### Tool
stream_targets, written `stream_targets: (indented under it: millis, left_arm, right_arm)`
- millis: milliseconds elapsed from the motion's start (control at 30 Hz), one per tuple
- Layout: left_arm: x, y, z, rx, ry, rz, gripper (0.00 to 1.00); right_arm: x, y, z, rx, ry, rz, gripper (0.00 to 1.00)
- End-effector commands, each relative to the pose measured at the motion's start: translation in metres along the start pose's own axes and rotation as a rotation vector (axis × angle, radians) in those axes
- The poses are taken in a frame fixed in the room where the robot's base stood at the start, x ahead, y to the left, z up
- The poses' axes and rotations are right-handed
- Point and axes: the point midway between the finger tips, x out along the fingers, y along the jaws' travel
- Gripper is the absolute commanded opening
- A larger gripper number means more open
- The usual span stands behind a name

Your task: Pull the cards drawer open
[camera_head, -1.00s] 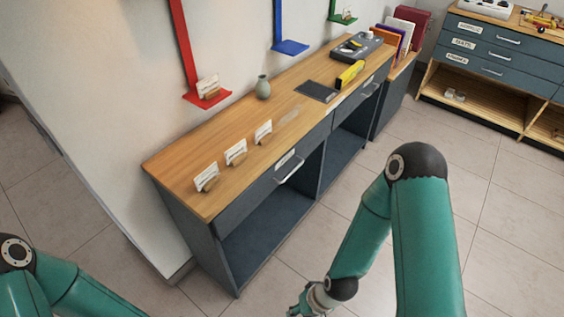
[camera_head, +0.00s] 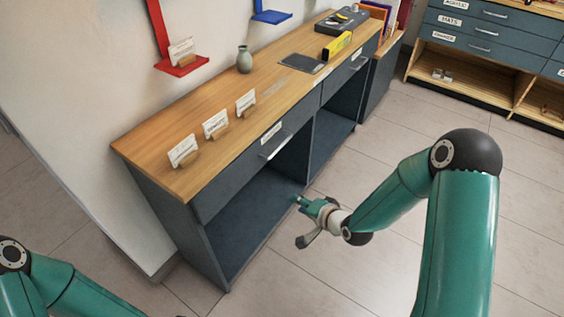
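The long bench has two blue-grey drawers under its wooden top. The near drawer (camera_head: 232,179) has a white label (camera_head: 271,132) and a bar handle (camera_head: 276,146). The far drawer (camera_head: 343,81) also has a handle (camera_head: 359,63). Both fronts look shut. The label text is too small to read, so I cannot tell which is the cards drawer. My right gripper (camera_head: 298,221) is open and empty, with its fingers spread. In the picture it is below and right of the near handle, apart from it. My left gripper is outside the view.
Several cards in wooden holders (camera_head: 215,126), a vase (camera_head: 244,61), a dark pad (camera_head: 302,63) and a yellow tool (camera_head: 337,46) are on the bench top. An open shelf (camera_head: 255,222) lies below. Another drawer cabinet (camera_head: 480,42) stands at right. The floor in front is clear.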

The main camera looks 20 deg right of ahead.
Motion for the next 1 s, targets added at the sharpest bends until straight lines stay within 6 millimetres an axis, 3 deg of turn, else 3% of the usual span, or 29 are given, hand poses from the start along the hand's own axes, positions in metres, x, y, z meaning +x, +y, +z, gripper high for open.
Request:
stream_targets:
  millis: [33, 100, 233, 367, 533, 1000]
  left_arm:
    - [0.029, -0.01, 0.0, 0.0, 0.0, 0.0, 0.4]
    - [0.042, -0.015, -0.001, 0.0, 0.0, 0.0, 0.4]
    - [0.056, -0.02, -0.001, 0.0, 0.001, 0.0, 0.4]
    - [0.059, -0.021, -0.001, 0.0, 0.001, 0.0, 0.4]
    - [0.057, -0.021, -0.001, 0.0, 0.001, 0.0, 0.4]
    - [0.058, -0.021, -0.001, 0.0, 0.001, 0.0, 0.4]
  right_arm:
    - [0.013, 0.002, -0.021, 0.058, 0.058, -0.082, 0.37]
    - [0.014, -0.013, -0.048, 0.134, 0.105, -0.19, 0.37]
    - [0.008, -0.034, -0.077, 0.227, 0.139, -0.331, 0.37]
    - [0.007, -0.046, -0.088, 0.264, 0.141, -0.386, 0.37]
    - [0.022, -0.055, -0.092, 0.267, 0.138, -0.39, 0.37]
    - [0.112, -0.089, -0.108, 0.267, 0.138, -0.387, 0.37]
